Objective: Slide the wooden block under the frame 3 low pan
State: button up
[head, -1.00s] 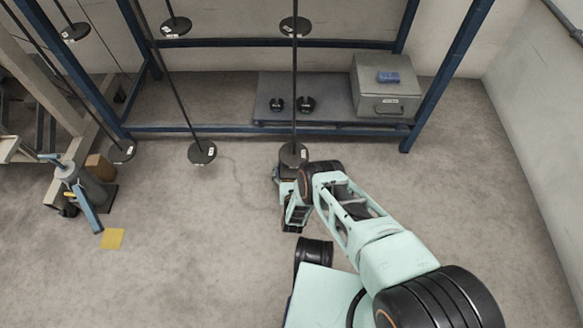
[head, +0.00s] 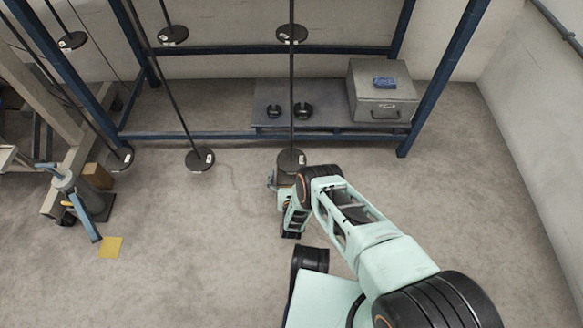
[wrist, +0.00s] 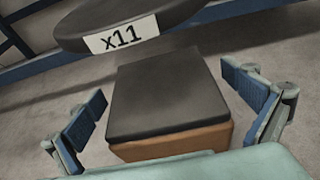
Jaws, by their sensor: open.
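A wooden block (wrist: 168,146) with a dark top and brown wooden side is at the centre of the wrist view. A round dark pan (wrist: 130,20) labelled x11 hangs over its far end; I cannot tell whether they touch. In the head view this pan (head: 291,161) hangs on a rod and mostly hides the block. My gripper (wrist: 172,112) is open, with one blue-padded finger on each side of the block and visible gaps to it. In the head view my gripper (head: 282,186) is partly hidden below the pan.
Other low pans (head: 199,160) hang to the left. A blue rack (head: 230,133) stands behind, with a grey metal box (head: 383,95) on its shelf. A jack (head: 76,196), another brown block (head: 97,176) and a yellow floor patch (head: 110,247) are at left.

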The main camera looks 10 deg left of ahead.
aim_at(291, 159)
notch_tip(291, 159, up, 10)
jog(key=shift+f, duration=0.1)
dwell(0.4)
jog(key=shift+w, duration=0.1)
dwell(0.4)
